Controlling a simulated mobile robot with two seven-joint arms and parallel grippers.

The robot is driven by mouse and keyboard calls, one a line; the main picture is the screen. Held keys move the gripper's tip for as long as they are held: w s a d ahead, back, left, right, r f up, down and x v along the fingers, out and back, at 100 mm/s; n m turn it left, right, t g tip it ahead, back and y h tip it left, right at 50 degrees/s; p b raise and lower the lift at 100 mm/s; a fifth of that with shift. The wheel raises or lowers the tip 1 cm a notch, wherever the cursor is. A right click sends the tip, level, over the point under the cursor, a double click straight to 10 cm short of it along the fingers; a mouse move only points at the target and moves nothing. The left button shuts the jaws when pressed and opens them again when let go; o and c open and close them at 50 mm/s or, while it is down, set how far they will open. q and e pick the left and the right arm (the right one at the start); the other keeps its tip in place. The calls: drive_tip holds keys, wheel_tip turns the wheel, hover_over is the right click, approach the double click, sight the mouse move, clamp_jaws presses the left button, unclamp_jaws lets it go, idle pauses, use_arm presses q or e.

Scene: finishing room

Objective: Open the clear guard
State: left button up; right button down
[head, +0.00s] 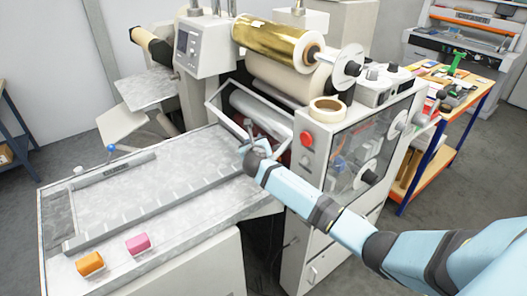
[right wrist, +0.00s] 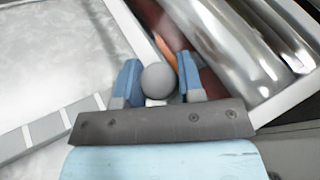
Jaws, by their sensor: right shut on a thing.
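The clear guard (head: 222,121) is a light-framed, see-through panel on the laminating machine, in front of its rollers. In the right wrist view its pale frame edge (right wrist: 133,36) runs down to a round grey knob-like end (right wrist: 158,82). My right gripper (head: 248,143) is at the guard's lower edge, above the feed table. In the right wrist view its two blue fingers (right wrist: 159,84) stand on either side of the grey end and are shut on it, hiding part of it. My left gripper is out of the head view.
Shiny rollers (right wrist: 255,40) lie close behind the guard. The feed table (head: 190,205) carries a long rail (head: 160,203), an orange roll (head: 90,264) and a pink roll (head: 139,244). A red button (head: 306,139) is right of the guard. A tool bench (head: 432,150) stands at right.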

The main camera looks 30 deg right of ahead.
drive_tip(key=r, duration=0.2)
drive_tip(key=r+m+y, duration=0.1)
drive_tip(key=r+m+g+y, duration=0.1)
drive_tip(key=r, duration=0.1)
drive_tip(key=shift+a+r, duration=0.3)
drive_tip(key=shift+a, duration=0.1)
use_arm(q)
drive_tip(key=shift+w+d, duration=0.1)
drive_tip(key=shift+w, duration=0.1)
use_arm(e)
wheel_tip(320, 180, up, 8)
drive_tip(key=d+m+g+y, duration=0.1)
drive_tip(key=d+m+y, duration=0.1)
drive_tip(key=shift+d+r+m+y, duration=0.25)
drive_tip(key=shift+m+y, duration=0.15)
drive_tip(key=shift+w, duration=0.1)
drive_tip(key=c, duration=1)
unclamp_jaws()
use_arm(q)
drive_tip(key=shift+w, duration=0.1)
use_arm(e)
drive_tip(key=shift+o, duration=1.2)
drive_tip(key=shift+f, duration=0.15)
